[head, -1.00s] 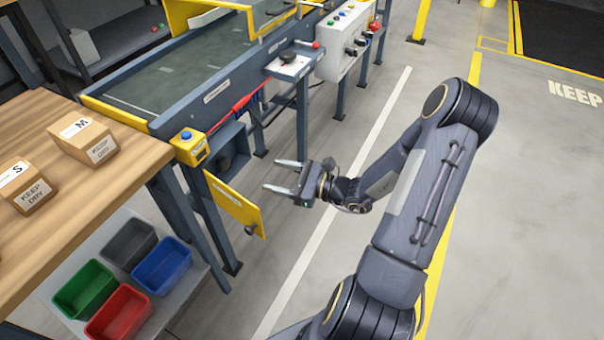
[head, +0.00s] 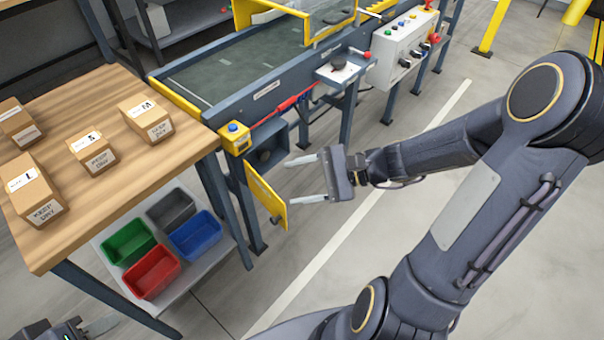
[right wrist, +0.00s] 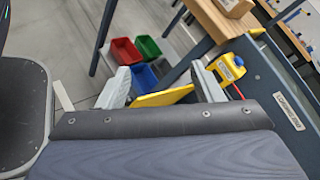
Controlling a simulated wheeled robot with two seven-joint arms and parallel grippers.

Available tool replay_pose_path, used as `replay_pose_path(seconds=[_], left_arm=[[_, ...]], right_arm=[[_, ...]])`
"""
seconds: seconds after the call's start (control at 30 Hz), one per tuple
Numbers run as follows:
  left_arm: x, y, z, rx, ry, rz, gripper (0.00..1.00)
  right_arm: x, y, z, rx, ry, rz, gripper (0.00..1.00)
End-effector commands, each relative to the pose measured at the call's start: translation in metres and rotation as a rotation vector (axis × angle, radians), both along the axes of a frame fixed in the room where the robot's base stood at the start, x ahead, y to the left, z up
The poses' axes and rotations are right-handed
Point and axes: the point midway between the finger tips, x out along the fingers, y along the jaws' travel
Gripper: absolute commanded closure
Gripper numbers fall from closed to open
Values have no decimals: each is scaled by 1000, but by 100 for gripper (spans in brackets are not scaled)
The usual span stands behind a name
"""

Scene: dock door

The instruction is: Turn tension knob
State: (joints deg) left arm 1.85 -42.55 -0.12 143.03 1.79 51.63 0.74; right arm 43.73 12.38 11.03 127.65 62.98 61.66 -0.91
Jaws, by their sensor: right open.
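A dark box (head: 284,128) under the conveyor's side stands open, its yellow door (head: 268,194) swung out toward me. A dark round knob (head: 264,156) shows dimly inside it; its details are too small to tell. My right gripper (head: 288,196) is open and empty, its fingers pointing left toward the box and door. In the right wrist view the open fingers (right wrist: 160,66) have part of the yellow door (right wrist: 165,97) between them; the knob is not visible there. My left gripper (head: 82,328) is only partly in view at the bottom left.
A wooden table (head: 190,152) with several cartons stands left. Below it a shelf holds green, red, blue and grey bins (head: 152,271). A yellow button box (head: 234,138) sits above the door. A red handle (head: 290,103) and control panel (head: 404,48) are further along.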

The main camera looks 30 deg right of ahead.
Motion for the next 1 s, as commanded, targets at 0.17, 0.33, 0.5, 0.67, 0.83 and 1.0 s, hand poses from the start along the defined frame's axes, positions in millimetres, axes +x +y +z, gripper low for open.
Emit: replay_pose_path(seconds=[0.17,0.33,0.5,0.67,0.83,1.0], left_arm=[[0,0,9,0,0,0,64],[0,0,10,0,0,0,64],[0,0,10,0,0,0,64],[0,0,10,0,0,0,64],[0,0,10,0,0,0,64],[0,0,10,0,0,0,64]], right_arm=[[-10,7,14,-64,-26,55,40],[-13,9,15,-83,-32,71,40],[-13,9,15,-83,-32,71,40],[-13,9,15,-81,-32,71,40],[-13,10,15,-86,-35,75,40],[-37,24,26,-238,-108,198,40]])
